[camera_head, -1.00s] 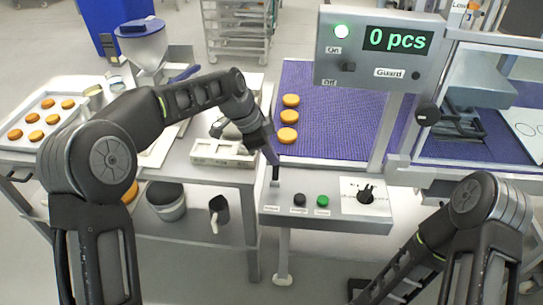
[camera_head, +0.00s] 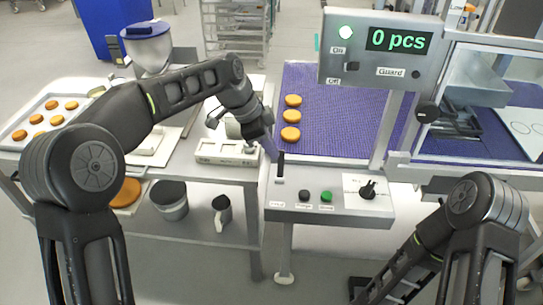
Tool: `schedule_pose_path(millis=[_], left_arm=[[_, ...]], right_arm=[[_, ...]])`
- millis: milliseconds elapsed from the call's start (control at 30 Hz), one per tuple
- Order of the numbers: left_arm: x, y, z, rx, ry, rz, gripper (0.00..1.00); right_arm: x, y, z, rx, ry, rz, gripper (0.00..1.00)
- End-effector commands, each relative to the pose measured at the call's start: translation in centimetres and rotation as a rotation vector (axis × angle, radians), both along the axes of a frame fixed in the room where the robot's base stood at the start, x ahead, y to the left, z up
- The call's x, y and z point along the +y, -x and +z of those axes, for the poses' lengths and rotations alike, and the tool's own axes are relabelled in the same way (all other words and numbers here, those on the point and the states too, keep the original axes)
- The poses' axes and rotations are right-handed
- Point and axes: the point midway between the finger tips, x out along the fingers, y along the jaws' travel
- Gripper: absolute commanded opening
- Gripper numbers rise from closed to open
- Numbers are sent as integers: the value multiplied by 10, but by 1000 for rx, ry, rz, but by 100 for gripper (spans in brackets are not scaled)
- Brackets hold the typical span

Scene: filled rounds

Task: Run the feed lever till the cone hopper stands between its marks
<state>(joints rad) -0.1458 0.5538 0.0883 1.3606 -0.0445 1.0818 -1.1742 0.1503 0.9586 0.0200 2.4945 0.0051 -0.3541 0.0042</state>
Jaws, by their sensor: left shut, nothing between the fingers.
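A pale cone-shaped hopper (camera_head: 150,54) with a blue top stands at the back of the left table. I cannot make out any marks on it. A slim black upright lever (camera_head: 280,165) stands at the left end of the grey control box; its label is too small to read. My left gripper (camera_head: 268,150) is shut and empty, just left of the lever's upper part. I cannot tell whether it touches the lever. My right arm shows at the lower right, but its gripper is not in view.
The control box (camera_head: 340,208) also carries a black button, a green button and a black knob (camera_head: 368,190). Behind it, several rounds (camera_head: 291,117) lie on the purple belt (camera_head: 340,125). The display (camera_head: 398,40) reads 0 pcs. A white tray (camera_head: 228,152) sits left of my gripper.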

Motion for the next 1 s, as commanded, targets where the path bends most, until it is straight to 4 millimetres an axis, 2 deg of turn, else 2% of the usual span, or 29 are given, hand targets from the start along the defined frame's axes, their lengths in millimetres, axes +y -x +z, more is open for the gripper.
schedule_pose_path(millis=[200,400,1000], left_arm=[[18,-4,43,0,0,0,0],[28,-5,66,4,-1,-1,0],[29,-4,70,5,-1,-2,0]], right_arm=[[0,-2,-7,-5,0,-2,38],[0,-2,-6,-4,-1,0,38],[0,-2,-6,-4,-1,0,38]])
